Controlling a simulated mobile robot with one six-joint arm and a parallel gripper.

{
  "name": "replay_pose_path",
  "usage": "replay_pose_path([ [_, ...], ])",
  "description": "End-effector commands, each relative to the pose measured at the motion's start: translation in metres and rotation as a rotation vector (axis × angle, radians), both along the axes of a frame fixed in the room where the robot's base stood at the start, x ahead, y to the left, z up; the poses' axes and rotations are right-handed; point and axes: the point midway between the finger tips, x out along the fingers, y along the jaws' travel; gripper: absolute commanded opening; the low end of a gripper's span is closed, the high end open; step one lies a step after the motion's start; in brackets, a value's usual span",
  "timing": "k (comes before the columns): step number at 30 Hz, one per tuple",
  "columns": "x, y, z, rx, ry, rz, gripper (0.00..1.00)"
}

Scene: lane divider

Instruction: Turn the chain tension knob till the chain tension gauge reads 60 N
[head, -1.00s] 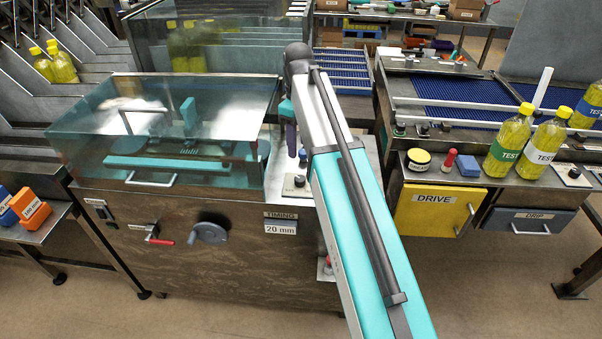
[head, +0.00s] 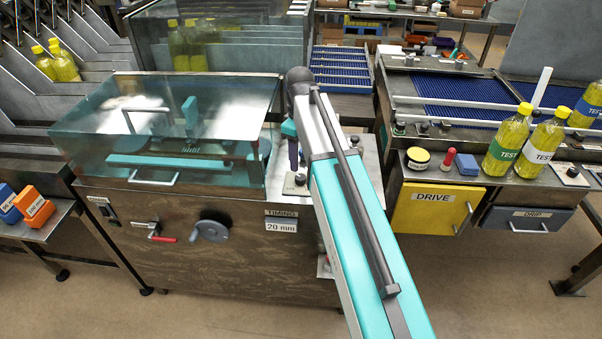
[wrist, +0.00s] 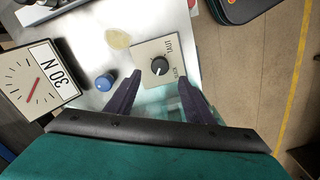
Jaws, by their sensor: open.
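A round black knob (wrist: 160,67) with a white mark sits on a square pale plate in the wrist view; the plate's printing is too small to read surely. The knob also shows in the head view (head: 299,179). A white gauge (wrist: 36,84) with a red needle and a "30 N" panel stands left of it, tilted in the picture. My gripper (wrist: 160,76) is open, its dark purple fingertips on either side of the knob in the picture, with gaps. Whether they are level with it is unclear. In the head view my arm partly hides the gripper (head: 293,152).
A blue cap or button (wrist: 105,82) lies close to the left finger. A clear-covered machine (head: 160,130) stands left of my arm.

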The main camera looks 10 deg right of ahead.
Motion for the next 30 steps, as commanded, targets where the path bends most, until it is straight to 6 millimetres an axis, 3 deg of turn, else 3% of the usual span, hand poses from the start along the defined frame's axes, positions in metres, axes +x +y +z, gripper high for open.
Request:
replay_pose_path([
  [21, 0.0, -0.001, -0.069, 0.0, 0.001, -0.002, 0.48],
  [30, 0.0, -0.002, -0.08, 0.0, 0.0, -0.002, 0.48],
])
